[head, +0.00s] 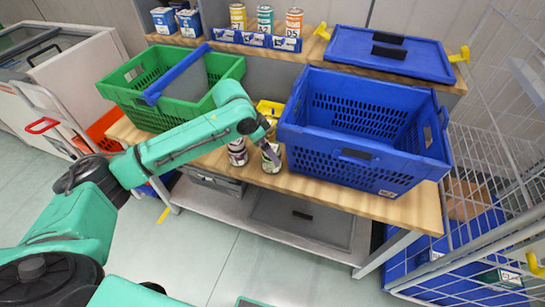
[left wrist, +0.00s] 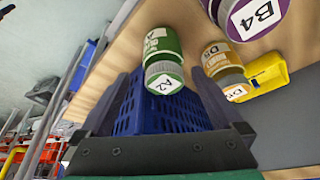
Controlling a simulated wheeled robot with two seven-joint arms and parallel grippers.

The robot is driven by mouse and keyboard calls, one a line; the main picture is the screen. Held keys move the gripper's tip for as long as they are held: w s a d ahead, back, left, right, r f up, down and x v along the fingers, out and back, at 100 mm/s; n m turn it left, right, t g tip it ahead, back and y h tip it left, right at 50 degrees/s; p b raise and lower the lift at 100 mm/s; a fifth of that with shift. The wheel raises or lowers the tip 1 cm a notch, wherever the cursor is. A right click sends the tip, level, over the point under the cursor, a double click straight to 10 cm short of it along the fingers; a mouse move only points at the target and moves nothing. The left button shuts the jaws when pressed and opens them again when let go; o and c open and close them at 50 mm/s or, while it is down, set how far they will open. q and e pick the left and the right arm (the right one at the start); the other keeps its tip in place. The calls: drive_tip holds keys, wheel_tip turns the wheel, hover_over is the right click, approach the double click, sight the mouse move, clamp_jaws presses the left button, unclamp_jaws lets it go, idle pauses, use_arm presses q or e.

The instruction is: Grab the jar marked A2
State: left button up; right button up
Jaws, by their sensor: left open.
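The jar marked A2 (left wrist: 163,60) has a green label and a pale lid with the tag A2. In the left wrist view it lies ahead, between the lines of my two fingers. In the head view a green-labelled jar (head: 270,160) stands near the front edge of the wooden bench, just below my left gripper (head: 271,143). My left gripper is open and empty in the left wrist view (left wrist: 160,90); contact with the jar cannot be told. A green can tagged A2 (head: 265,20) also stands on the back shelf. My right gripper is out of view.
A large blue crate (head: 365,165) is right of the gripper, a green crate (head: 125,85) is left. A yellow bin (head: 268,108) sits behind.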

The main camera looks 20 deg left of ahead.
use_arm(q)
drive_tip(key=x, duration=0.5)
drive_tip(key=shift+w+a+f, duration=0.2)
drive_tip(key=shift+f, duration=0.25)
clamp_jaws()
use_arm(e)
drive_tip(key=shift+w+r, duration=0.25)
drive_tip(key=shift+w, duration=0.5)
use_arm(q)
drive_tip(key=shift+r, duration=0.1)
